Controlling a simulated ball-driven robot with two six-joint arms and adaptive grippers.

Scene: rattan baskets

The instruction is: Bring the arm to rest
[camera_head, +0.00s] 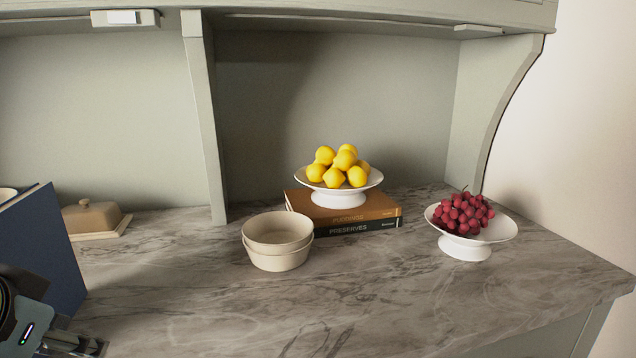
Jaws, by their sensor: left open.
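My left gripper (72,343) is at the lower left corner of the head view, partly cut off by the frame edge. Its visible fingers are empty as far as I can see. It is in front of a dark blue upright panel or book (45,250) at the left edge; I cannot tell whether they touch. My right gripper is not in view.
Two stacked beige bowls (278,262) stand mid-counter. Behind them, a white stand (338,198) of lemons rests on two books (345,210). A white bowl (466,248) of red grapes stands right. A butter dish (92,218) is back left. The front marble counter (390,310) is clear.

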